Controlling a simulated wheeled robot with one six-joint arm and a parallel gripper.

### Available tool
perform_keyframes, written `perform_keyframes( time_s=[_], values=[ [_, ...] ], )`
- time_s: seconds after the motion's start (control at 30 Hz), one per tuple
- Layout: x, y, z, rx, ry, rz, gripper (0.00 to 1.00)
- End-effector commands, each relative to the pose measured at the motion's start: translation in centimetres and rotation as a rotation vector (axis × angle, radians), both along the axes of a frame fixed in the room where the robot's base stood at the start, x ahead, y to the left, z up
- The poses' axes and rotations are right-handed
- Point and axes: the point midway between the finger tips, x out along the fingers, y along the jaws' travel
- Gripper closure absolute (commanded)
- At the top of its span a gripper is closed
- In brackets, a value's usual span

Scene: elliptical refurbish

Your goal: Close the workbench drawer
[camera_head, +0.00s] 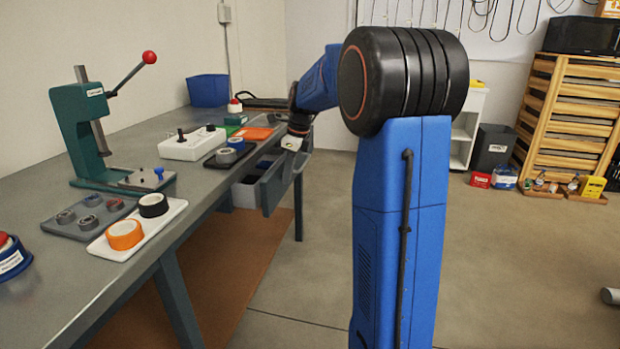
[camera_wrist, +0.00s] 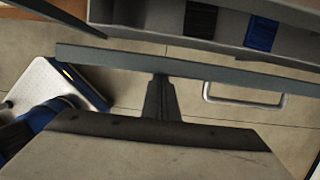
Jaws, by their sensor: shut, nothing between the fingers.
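The workbench drawer (camera_head: 270,190) sticks out open from under the bench top in the head view. In the wrist view its long grey front panel (camera_wrist: 100,57) crosses the frame, with a pale bar handle (camera_wrist: 243,98) on its outer side. Blue and dark things lie inside the drawer. My gripper (camera_head: 292,144) is at the drawer's upper edge in the head view. In the wrist view my gripper (camera_wrist: 160,82) is shut and empty, its tips close to the front panel, on the handle's side. I cannot tell whether they touch it.
The workbench (camera_head: 110,285) carries a green press (camera_head: 82,140), a white box (camera_head: 193,143) and several trays with rings. A wooden rack (camera_head: 570,120) stands at the far right. The floor right of the bench is mostly clear.

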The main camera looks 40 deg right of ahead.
Motion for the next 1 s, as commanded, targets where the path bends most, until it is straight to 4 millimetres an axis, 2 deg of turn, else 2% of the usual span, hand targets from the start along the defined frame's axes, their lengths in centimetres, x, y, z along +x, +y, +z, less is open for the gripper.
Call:
perform_keyframes(
  time_s=[0.03,0.2,0.4,1.0],
  values=[
    [0.9,0.8,-0.1,0.0,0.0,0.004,1.0],
    [3.0,2.6,0.0,0.0,0.0,0.002,1.0],
    [4.3,3.7,0.0,-0.001,0.001,0.001,1.0],
    [4.7,3.9,0.0,-0.001,0.0,0.0,1.0]
  ],
)
